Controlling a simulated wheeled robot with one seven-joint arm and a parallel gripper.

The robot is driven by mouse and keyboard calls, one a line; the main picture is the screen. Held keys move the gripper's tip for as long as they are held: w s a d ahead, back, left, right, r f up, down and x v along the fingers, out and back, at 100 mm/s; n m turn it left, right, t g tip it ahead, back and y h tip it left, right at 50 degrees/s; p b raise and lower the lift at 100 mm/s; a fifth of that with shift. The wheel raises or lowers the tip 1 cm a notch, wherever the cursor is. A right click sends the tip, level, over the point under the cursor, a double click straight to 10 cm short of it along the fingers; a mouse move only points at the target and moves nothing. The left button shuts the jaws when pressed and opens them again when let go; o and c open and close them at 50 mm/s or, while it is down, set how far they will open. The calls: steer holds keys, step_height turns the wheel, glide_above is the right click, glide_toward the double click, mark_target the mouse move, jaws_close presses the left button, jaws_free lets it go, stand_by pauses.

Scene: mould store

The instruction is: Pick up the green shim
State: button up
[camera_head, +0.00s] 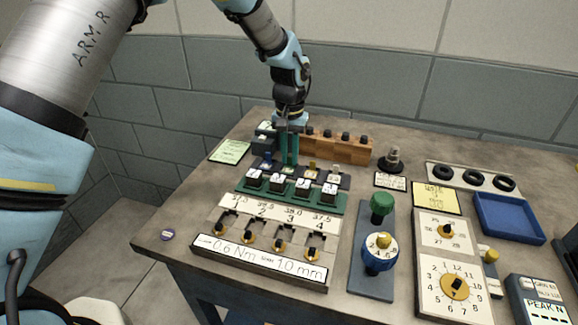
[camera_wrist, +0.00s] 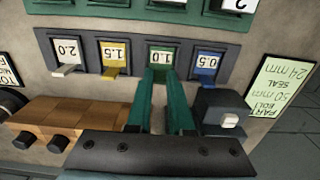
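The green shim (camera_wrist: 160,71) sits in the dark shim rack (camera_wrist: 232,43), in the slot labelled 1.0. Only a little of its green tab shows, as the fingertips largely cover it. My gripper (camera_wrist: 161,80) has two teal fingers, which reach to the tab with one on each side. The fingers stand a little apart; I cannot tell whether they press on the shim. In the head view my gripper (camera_head: 289,152) points down at the rack's back side. The yellow shim (camera_wrist: 114,72) and blue shim (camera_wrist: 207,70) are in the neighbouring slots.
A white shim (camera_wrist: 67,70) sits in the 2.0 slot. A wooden block (camera_head: 345,147) with dark knobs stands close behind the rack. A dark box with a white button (camera_wrist: 222,115) is close beside my fingers. A green holder (camera_head: 293,197) with labelled blocks stands in front.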

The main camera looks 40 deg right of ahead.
jaws_close()
step_height(320, 180, up, 10)
steer(key=b, duration=0.3)
stand_by(0.4)
